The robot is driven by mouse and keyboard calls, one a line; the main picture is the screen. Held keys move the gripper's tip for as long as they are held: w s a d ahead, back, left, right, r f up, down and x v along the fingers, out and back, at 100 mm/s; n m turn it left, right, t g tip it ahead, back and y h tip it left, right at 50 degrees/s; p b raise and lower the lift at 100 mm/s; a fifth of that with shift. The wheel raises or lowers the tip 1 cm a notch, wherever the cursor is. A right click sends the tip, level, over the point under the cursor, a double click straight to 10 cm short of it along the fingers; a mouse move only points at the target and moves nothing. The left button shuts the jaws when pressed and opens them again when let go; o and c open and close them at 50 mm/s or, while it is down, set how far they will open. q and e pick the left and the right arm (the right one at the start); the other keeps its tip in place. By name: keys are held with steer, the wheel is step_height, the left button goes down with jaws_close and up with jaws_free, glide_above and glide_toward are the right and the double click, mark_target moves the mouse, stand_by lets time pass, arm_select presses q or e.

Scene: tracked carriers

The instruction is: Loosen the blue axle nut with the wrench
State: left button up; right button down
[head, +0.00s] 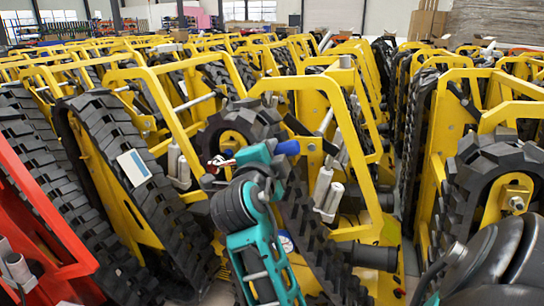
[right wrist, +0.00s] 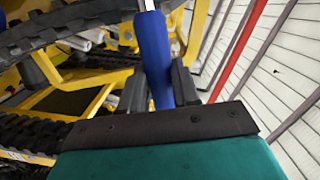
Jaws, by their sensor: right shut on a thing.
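My right gripper (head: 273,151) is in the middle of the head view, at the end of my teal arm. It is shut on the wrench (head: 288,147), whose blue handle sticks out to the right of the gripper. In the right wrist view the two black fingers of the gripper (right wrist: 158,85) lie on either side of the wrench's blue handle (right wrist: 154,45). A bit of silver shaft shows at the top edge; the wrench's jaw end is out of frame. My left gripper is not in view.
Yellow tracked carriers (head: 437,150) with black rubber tracks (head: 128,160) stand in close rows all around. A wheel hub (head: 233,137) lies behind my right arm. A red carrier frame (head: 45,205) is at the left. Little free room shows between the machines.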

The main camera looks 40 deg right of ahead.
steer(key=shift+w+d+r, duration=0.1)
steer(key=shift+w+d, duration=0.15)
steer(key=shift+d, duration=0.25)
steer(key=shift+w+d+r, duration=0.1)
steer(key=shift+w+d, duration=0.15)
steer(key=shift+d, duration=0.25)
stand_by(2.8)
steer(key=shift+a+f+b, duration=0.1)
steer(key=shift+b, duration=0.2)
